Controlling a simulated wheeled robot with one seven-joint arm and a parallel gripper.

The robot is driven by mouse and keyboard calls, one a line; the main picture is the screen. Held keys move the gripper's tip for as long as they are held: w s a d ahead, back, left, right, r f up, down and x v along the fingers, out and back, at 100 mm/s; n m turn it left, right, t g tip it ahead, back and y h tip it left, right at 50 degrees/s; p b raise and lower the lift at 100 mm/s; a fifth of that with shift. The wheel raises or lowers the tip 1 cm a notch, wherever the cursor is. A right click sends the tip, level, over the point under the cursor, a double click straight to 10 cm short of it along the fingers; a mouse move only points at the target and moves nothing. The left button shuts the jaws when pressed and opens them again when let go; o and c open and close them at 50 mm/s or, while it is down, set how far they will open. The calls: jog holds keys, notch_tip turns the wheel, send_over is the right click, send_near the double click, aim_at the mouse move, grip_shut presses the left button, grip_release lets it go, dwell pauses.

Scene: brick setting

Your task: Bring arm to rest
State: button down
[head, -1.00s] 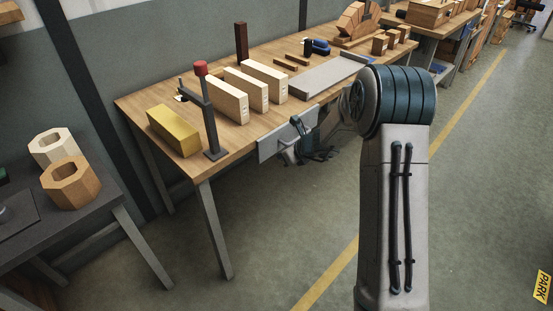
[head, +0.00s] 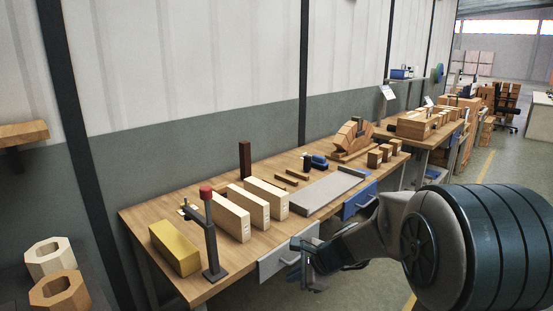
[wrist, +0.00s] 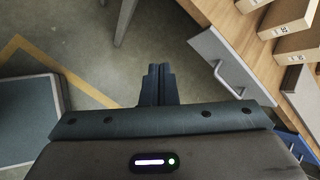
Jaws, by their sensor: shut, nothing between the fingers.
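My gripper (head: 306,278) is in front of the workbench's near edge in the head view, beside a drawer front. In the wrist view its two fingers (wrist: 157,82) are together and empty, over the floor. My arm reaches in from the right of the head view. The wooden workbench (head: 143,217) has its top free of my gripper, which is off the front side. Whether the gripper touches the drawer front cannot be told in the head view; the wrist view shows a gap between them.
On the bench stand a yellow block (head: 175,249), a clamp stand with a red top (head: 206,192), several pale blocks (head: 267,198) and a grey tray (head: 318,192). A grey drawer (head: 287,257) with a handle and a blue drawer (head: 359,200) face the aisle. Hexagonal wooden rings (head: 58,292) lie at lower left.

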jog(key=s+d+r+n+g+h+p, duration=0.1)
jog(key=s+d+r+n+h+p, duration=0.1)
jog(key=s+n, duration=0.6)
jog(key=s+d+r+n+g+h+p, duration=0.1)
jog(key=s+d+r+n+h, duration=0.3)
jog(key=s, duration=1.1)
jog(key=d+r+n, duration=0.3)
jog(key=d+n, duration=0.1)
jog(key=n, duration=0.1)
jog(key=shift+s+r+p, duration=0.15)
jog(key=shift+s+p, duration=0.05)
jog(key=shift+p, duration=0.15)
jog(key=shift+d, duration=0.1)
